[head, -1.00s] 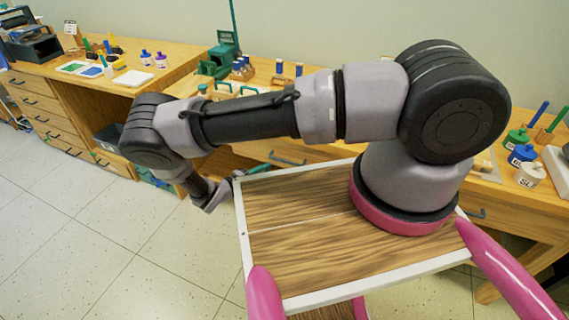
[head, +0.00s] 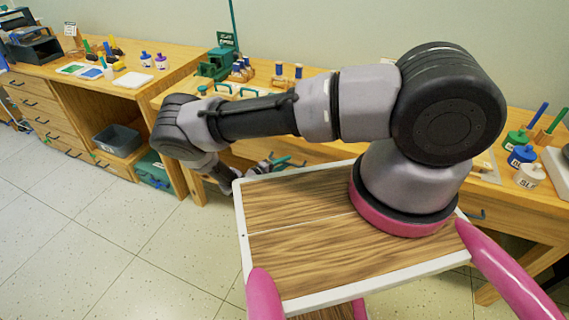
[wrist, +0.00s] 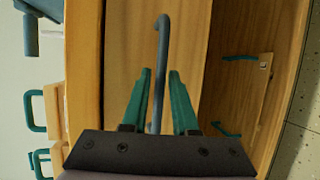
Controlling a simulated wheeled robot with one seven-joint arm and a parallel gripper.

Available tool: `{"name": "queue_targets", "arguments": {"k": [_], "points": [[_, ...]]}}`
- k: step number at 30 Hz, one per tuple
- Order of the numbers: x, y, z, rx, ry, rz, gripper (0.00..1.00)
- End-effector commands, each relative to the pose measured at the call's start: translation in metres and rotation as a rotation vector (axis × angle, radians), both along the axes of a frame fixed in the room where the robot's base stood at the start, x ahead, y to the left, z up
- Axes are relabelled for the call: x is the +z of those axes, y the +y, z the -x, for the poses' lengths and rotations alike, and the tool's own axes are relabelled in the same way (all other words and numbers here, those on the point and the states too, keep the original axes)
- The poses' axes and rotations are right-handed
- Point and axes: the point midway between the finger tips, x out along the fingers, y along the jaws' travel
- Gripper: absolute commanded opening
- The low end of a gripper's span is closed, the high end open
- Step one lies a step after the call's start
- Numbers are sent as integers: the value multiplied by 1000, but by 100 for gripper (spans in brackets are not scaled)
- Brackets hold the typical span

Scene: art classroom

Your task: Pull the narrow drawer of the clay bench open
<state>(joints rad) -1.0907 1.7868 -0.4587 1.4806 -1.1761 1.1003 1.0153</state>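The narrow drawer's wooden front (wrist: 192,50) fills the middle of the wrist view, turned sideways, and looks closed. Its grey-blue bar handle (wrist: 162,45) stands out from it and runs back between the fingers. My gripper (wrist: 160,74) has teal fingers, open, one on each side of the handle, with a gap showing on both sides. In the head view my gripper (head: 283,162) is at the front of the clay bench (head: 335,152), beyond my wooden top. The handle is hard to make out there, behind the gripper.
Teal handles (wrist: 240,57) show in the wrist view, below the drawer. A grey bin (head: 117,139) and a green crate (head: 153,170) sit under the bench at left. Paint bottles (head: 522,155) stand on the right of the bench top. The floor (head: 90,235) at left is clear.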

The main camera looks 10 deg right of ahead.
Motion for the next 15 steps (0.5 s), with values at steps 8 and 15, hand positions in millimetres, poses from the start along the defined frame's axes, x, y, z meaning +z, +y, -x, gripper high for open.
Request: {"name": "queue_targets", "arguments": {"k": [8,15], "points": [[0,0,0,0,0,0,0],[0,1,0,0,0,0,0]]}}
